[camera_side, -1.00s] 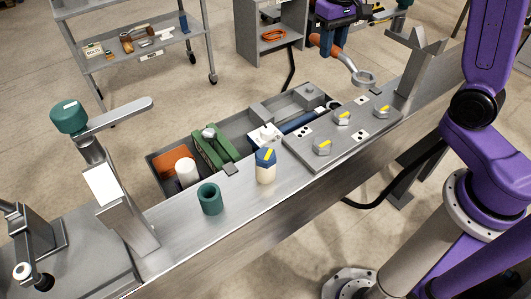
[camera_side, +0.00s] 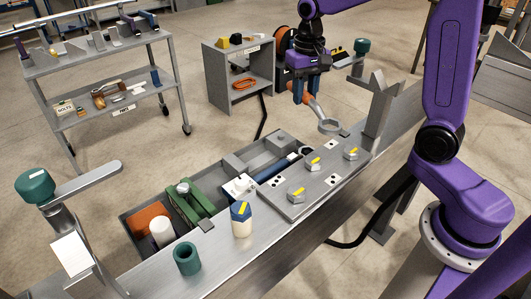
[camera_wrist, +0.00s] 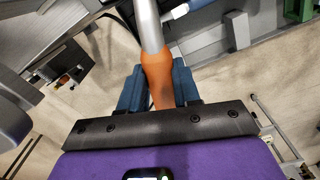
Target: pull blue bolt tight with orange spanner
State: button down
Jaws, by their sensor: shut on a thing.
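My gripper (camera_side: 303,92) is shut on the orange handle of the spanner (camera_side: 315,105). The handle (camera_wrist: 159,72) also shows between the blue fingers in the wrist view. The spanner's grey ring end hangs in the air above the far edge of the bolt plate (camera_side: 279,209), apart from the bolts. Three grey hex bolts with yellow stripes stand on the plate: a near bolt (camera_side: 296,194), a middle bolt (camera_side: 313,164) and a far right bolt (camera_side: 351,153). None looks clearly blue. Small white cards with black dots lie beside them.
A cream bottle with a blue cap (camera_side: 241,220) and a green cup (camera_side: 187,259) stand on the beam. A grey tray (camera_side: 262,143) with several parts lies behind. A grey upright bracket (camera_side: 379,118) rises right of the spanner. A green-knobbed lever (camera_side: 60,189) stands at left.

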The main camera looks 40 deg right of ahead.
jog(key=s+a+r+m, duration=0.3)
jog(key=s+a+m, duration=0.7)
jog(key=a, duration=0.1)
jog(key=s+a+r+m, duration=0.3)
jog(key=s+a+m, duration=0.7)
jog(key=a, duration=0.1)
jog(key=shift+s+d+r, duration=0.1)
jog(key=shift+f, duration=3.8)
jog(key=shift+s+a+m, duration=0.3)
jog(key=shift+s+m, duration=0.2)
jog(key=shift+m, duration=0.1)
dwell(0.6)
jog(key=shift+s+a+m, duration=0.25)
jog(key=shift+s+m, duration=0.05)
jog(key=shift+m, duration=0.1)
dwell(0.3)
